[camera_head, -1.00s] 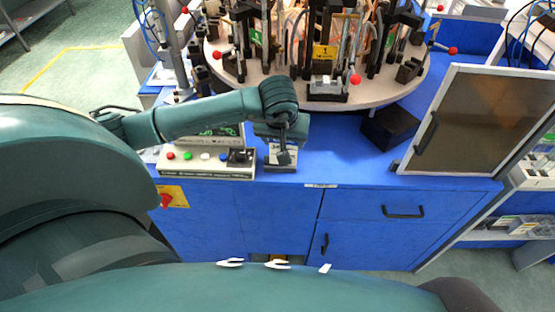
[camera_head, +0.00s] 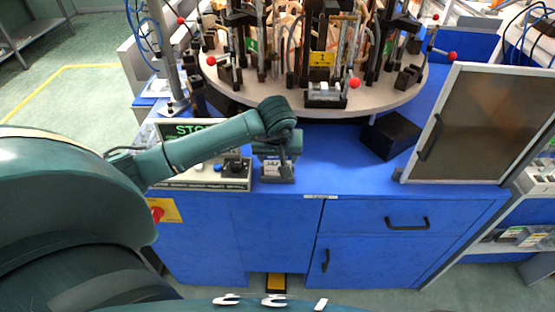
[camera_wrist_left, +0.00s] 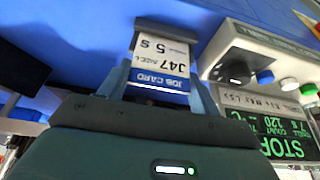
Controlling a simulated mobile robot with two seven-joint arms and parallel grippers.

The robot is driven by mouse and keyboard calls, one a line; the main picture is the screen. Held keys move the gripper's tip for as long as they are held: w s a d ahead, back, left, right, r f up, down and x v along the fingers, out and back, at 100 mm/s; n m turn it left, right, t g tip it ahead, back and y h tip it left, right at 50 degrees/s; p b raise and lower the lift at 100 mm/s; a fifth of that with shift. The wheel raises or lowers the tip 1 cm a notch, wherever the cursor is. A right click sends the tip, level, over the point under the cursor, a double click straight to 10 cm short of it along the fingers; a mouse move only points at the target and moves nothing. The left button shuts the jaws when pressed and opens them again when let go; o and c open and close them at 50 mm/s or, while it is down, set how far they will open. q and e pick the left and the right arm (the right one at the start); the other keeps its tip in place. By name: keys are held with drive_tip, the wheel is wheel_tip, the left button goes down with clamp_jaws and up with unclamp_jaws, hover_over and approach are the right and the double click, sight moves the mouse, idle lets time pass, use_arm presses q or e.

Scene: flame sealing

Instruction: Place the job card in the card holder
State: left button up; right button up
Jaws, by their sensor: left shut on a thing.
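The job card (camera_wrist_left: 160,64) is white with a blue band reading JOB CARD. My left gripper (camera_wrist_left: 162,92) is shut on its blue-banded end in the left wrist view. The card's other end meets the dark grey card holder (camera_wrist_left: 166,28); how deep it sits in the slot cannot be told. In the head view the holder (camera_head: 278,180) stands on the blue bench top near its front edge. My left gripper (camera_head: 277,158) is right above it, with a little of the white card (camera_head: 271,169) showing. My right gripper is not in view.
A control box (camera_head: 205,178) with buttons and a green STOP display stands just left of the holder. The round machine table (camera_head: 385,97) with fixtures is behind. A black box (camera_head: 391,135) and a framed dark panel (camera_head: 476,125) are to the right. Blue bench between is clear.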

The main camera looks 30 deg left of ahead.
use_arm(q)
drive_tip(key=o, duration=1)
